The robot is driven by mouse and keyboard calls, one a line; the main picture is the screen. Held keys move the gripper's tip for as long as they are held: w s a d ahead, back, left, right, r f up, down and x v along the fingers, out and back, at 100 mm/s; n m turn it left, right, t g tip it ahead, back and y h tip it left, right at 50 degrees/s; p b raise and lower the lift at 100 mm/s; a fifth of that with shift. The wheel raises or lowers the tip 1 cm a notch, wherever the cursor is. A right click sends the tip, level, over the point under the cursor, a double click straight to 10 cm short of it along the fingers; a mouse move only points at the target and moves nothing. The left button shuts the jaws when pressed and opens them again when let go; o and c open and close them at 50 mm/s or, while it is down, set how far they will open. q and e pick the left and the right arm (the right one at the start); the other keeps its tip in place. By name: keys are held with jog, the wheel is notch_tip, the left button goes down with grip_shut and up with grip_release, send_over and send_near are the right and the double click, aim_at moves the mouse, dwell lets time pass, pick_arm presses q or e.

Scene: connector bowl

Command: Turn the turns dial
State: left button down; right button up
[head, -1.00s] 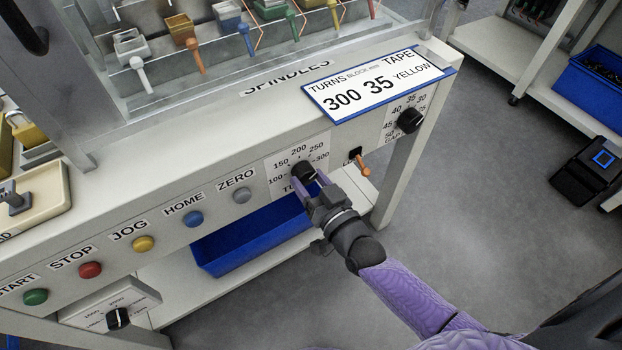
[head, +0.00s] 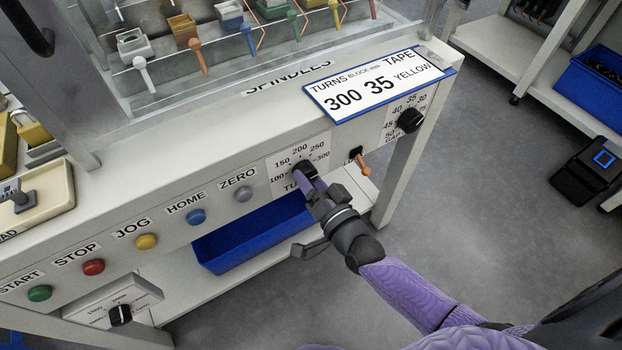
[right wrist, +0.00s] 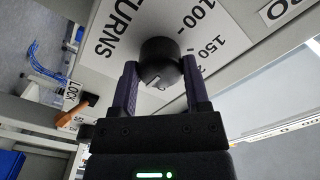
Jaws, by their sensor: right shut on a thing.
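The turns dial (head: 301,170) is a black round knob on the front panel, with a printed scale of 100, 150, 200, 250 and 300 around it. My right gripper (head: 309,181) reaches it from the lower right and partly hides it. In the right wrist view the black knob (right wrist: 158,58) sits between the two purple fingers of my right gripper (right wrist: 161,80), which are shut on its sides. Which number the dial points at cannot be told. A card (head: 375,85) above reads turns 300, tape 35 yellow. My left gripper is not in view.
A gap dial (head: 410,120) and an orange-handled lock lever (head: 362,166) sit right of the turns dial. Several coloured buttons, including the grey zero button (head: 243,194), line the panel to the left. A blue bin (head: 262,238) lies below.

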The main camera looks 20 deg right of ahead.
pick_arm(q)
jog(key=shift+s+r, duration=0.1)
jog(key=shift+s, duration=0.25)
pick_arm(e)
jog(key=o, duration=1.3)
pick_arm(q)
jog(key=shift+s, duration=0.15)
pick_arm(e)
jog(key=shift+s, duration=0.2)
pick_arm(q)
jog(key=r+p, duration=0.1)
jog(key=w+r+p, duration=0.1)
jog(key=p, duration=0.1)
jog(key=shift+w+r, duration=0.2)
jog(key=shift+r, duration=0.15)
pick_arm(e)
jog(key=s, duration=0.3)
jog(key=s+d, duration=0.1)
jog(key=s, duration=0.5)
jog(key=shift+s+d, duration=0.2)
jog(key=shift+d, duration=0.1)
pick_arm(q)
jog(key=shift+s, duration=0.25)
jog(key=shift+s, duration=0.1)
